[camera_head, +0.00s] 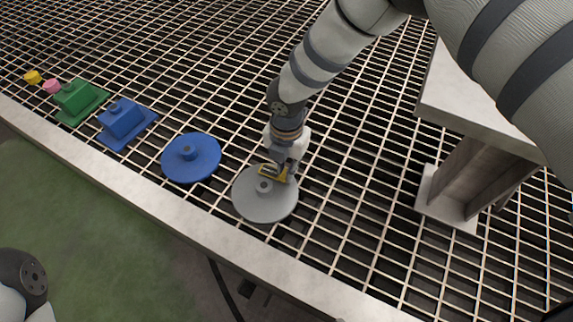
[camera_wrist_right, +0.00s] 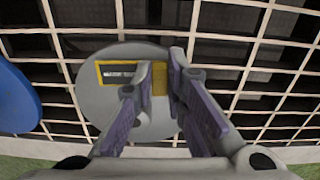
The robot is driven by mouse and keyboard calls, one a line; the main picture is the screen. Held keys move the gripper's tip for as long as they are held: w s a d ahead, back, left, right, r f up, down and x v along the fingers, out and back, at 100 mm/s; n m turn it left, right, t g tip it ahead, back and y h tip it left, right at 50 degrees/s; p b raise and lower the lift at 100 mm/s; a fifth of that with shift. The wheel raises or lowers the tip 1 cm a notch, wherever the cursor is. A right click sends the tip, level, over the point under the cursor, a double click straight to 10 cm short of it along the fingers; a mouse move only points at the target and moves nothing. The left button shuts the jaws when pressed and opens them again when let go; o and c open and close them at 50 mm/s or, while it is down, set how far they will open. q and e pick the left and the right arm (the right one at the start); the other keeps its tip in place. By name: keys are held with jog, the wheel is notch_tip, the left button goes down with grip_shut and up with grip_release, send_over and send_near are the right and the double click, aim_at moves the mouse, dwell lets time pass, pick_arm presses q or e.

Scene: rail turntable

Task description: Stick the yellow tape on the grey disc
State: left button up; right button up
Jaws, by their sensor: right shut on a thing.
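The grey disc (camera_head: 265,208) lies on the grating, with a small round knob in its middle; it also shows in the wrist view (camera_wrist_right: 95,105). My right gripper (camera_head: 281,176) is over the back of the disc, pointing down. Its fingers (camera_wrist_right: 154,82) are closed around part of the yellow tape (camera_wrist_right: 160,78), which looks like a rectangular yellow frame with a dark inside and a pale mark. In the head view the tape (camera_head: 265,170) is just behind the knob. I cannot tell whether it touches the disc. My left gripper is out of view.
A blue disc (camera_head: 191,157) lies left of the grey one. Farther left are a blue block (camera_head: 122,118), a green block (camera_head: 76,98), and small pink (camera_head: 51,86) and yellow (camera_head: 33,77) pieces. A pale metal stand (camera_head: 470,120) rises at right. The grating behind is clear.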

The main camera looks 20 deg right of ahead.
jog(key=shift+f, duration=0.4)
dwell(0.5)
jog(key=o, duration=0.8)
notch_tip(320, 180, up, 12)
